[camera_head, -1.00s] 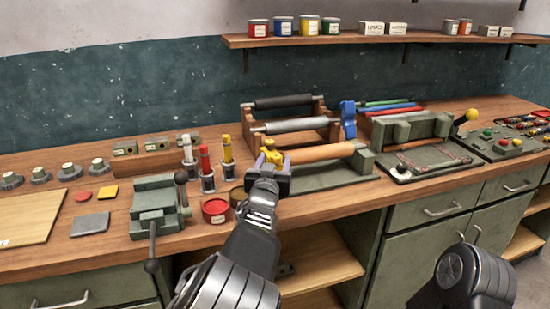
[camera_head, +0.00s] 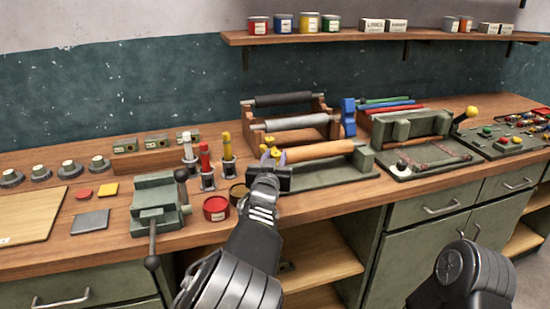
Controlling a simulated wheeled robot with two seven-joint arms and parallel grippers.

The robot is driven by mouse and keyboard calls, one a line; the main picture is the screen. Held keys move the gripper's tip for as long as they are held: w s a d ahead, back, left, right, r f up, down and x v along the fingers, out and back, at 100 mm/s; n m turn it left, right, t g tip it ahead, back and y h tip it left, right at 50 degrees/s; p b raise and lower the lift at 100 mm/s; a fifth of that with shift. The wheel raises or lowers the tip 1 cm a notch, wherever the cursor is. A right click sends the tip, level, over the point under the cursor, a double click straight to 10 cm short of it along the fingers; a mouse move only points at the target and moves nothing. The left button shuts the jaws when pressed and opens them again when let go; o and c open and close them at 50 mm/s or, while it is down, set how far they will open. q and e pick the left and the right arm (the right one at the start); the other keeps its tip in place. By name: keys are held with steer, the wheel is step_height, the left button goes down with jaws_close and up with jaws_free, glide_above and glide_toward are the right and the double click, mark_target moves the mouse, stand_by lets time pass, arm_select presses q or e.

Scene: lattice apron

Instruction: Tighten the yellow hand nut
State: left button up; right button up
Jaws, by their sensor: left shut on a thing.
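The yellow hand nut (camera_head: 269,142) sits at the left end of the wooden roller (camera_head: 318,151), on a green stand (camera_head: 345,173). My left gripper (camera_head: 271,158) is at the nut, with its fingers closed on it. The gripper's body hides the lower part of the nut and the near end of the stand. My right arm shows at the lower right, but its gripper is out of view.
Left of the stand are an open red tin (camera_head: 216,208), upright tools in holders (camera_head: 206,166) and a green vise (camera_head: 157,204). Behind it is a rack of rollers (camera_head: 285,122).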

arm_select(q)
jaws_close()
steer(key=shift+a+h, duration=0.15)
steer(key=shift+h, duration=0.15)
steer(key=shift+a+m+h+b, duration=0.25)
steer(key=shift+m+h+b, duration=0.4)
steer(key=shift+m+h, duration=0.2)
steer(key=shift+w+a+r+m+g+h, duration=0.1)
steer(key=shift+m+g+h, duration=0.2)
steer(key=shift+h, duration=0.2)
steer(key=shift+w+a+r+m+g+h, duration=0.1)
steer(key=shift+m+g+h, duration=0.2)
steer(key=shift+h, duration=0.15)
steer(key=shift+w+a+f+m+g+h+p, duration=0.1)
steer(key=shift+m+g+h+p, duration=1.1)
steer(key=shift+h+p, duration=0.6)
steer(key=shift+w+a+f+m+g+h+p, duration=0.1)
steer(key=shift+m+g+h+p, duration=1.1)
steer(key=shift+p, duration=0.95)
steer(key=o, duration=1)
jaws_free()
steer(key=shift+d, duration=0.1)
